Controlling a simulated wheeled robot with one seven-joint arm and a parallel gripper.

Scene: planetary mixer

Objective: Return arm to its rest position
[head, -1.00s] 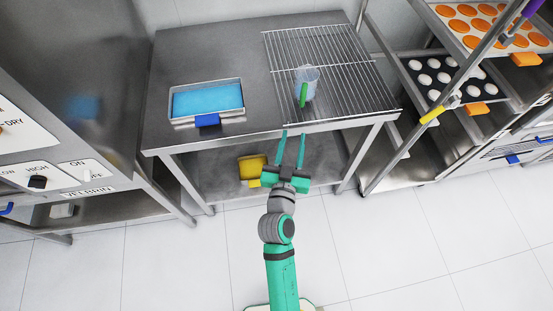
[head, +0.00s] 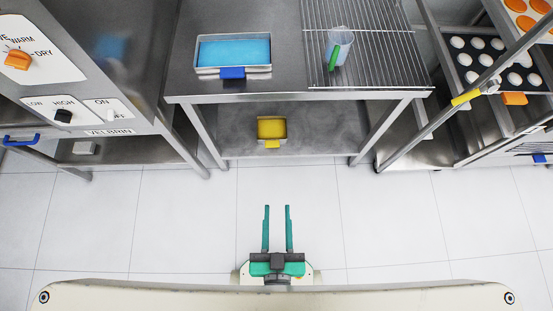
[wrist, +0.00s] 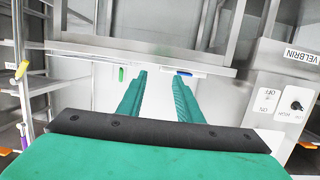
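My gripper (head: 277,230) is drawn in close to my body, low in the middle of the head view, over the floor. Its two green fingers are apart with nothing between them and point toward the table. In the wrist view the open fingers (wrist: 160,85) also show empty, with the table's front edge beyond them.
The steel table (head: 290,97) holds a blue-filled tray (head: 233,50) and a clear jug with a green handle (head: 339,45) on a wire rack. A yellow container (head: 271,129) sits on the lower shelf. A control-panel machine stands left, a tray trolley right. The floor between is clear.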

